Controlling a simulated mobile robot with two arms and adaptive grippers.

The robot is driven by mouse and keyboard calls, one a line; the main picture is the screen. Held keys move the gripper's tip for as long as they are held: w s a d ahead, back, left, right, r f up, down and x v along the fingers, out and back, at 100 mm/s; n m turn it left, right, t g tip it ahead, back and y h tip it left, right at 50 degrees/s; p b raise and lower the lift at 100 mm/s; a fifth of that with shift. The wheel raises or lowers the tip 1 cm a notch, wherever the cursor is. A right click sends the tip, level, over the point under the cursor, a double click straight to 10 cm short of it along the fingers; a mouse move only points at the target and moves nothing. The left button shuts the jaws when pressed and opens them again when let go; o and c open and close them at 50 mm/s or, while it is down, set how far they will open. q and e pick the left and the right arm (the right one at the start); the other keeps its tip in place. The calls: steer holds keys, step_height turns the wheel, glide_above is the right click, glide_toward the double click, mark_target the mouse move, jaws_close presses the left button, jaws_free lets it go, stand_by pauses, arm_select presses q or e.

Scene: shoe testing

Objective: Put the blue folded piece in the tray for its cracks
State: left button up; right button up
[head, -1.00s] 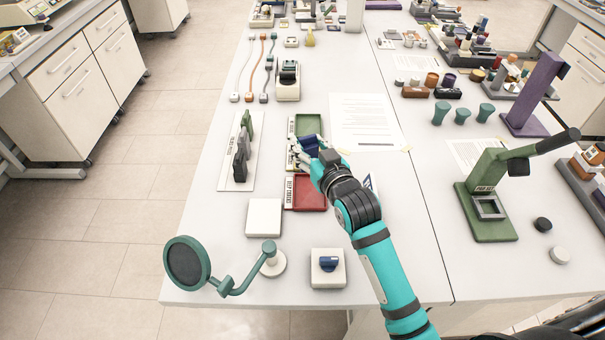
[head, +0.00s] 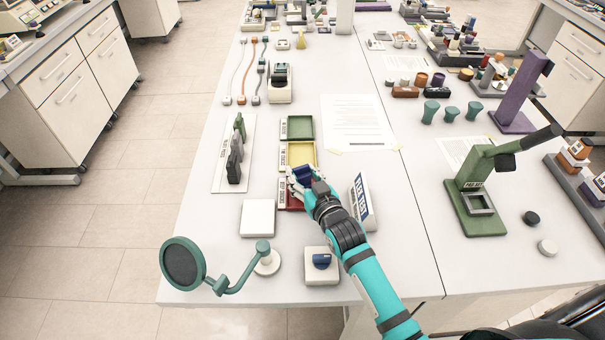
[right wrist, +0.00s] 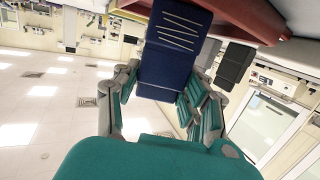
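My right gripper (head: 299,176) is shut on the blue folded piece (head: 304,173), over the red tray (head: 290,196) and the near edge of the yellow tray (head: 301,152). In the right wrist view the blue piece (right wrist: 176,45), with several pale yellow lines on its face, sits between the fingers (right wrist: 160,95); the red tray's edge (right wrist: 245,15) is close by. I cannot tell whether the piece touches the tray. The green tray (head: 299,128) lies behind the yellow one. The hand and arm hide much of the red tray. My left gripper is not in view.
A white block with a dark blue part (head: 322,262) and a plain white square (head: 258,218) lie in front. A labelled stand (head: 362,200) is right of the hand. A magnifier on a green arm (head: 183,264) stands at the front left.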

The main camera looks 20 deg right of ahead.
steer(key=o, duration=0.5)
steer(key=shift+c, duration=0.2)
steer(key=shift+r, duration=0.15)
steer(key=b+v, duration=0.1)
steer(key=v, duration=0.9)
steer(key=shift+s+b, duration=0.3)
steer(key=shift+s, duration=0.05)
steer(key=shift+s+d+r, duration=0.1)
steer(key=shift+s, duration=0.6)
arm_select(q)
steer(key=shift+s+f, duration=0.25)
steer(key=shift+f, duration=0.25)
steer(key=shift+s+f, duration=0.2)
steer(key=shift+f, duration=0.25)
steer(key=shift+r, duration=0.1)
arm_select(e)
steer(key=shift+r, duration=0.1)
